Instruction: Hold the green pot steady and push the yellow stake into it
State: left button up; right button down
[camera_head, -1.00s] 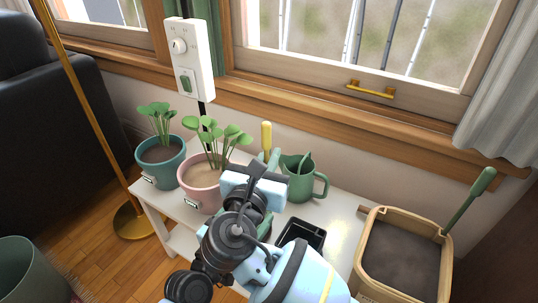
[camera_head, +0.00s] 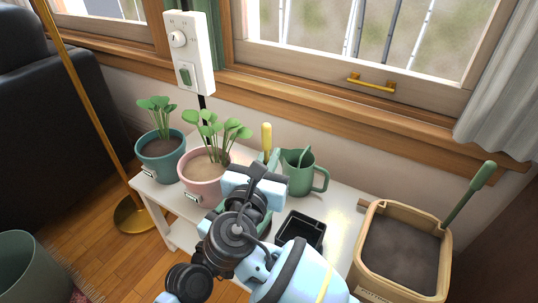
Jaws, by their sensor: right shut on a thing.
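The yellow stake (camera_head: 266,137) stands upright; its top shows above my right gripper (camera_head: 267,159), and its lower part is hidden. My right gripper points away from me over the white table and is shut on the stake. A blue-green pot (camera_head: 161,168) with a leafy plant stands at the table's left end, apart from the gripper. A green piece (camera_head: 263,223) shows partly behind my right wrist; I cannot tell whether it is a pot. My left gripper is not in view.
A pink pot (camera_head: 199,190) with a plant stands just left of my right gripper. A green pitcher (camera_head: 306,181) stands close on its right. A black tray (camera_head: 300,227) lies nearer. A soil-filled wooden box (camera_head: 369,211) with a green-handled tool (camera_head: 472,203) is at right.

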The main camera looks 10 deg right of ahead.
jog(key=shift+f, duration=1.25)
jog(key=c, duration=1.5)
grip_release()
jog(key=shift+s, duration=0.15)
jog(key=v, duration=1.1)
jog(key=shift+s+a, duration=0.15)
jog(key=shift+s, duration=0.25)
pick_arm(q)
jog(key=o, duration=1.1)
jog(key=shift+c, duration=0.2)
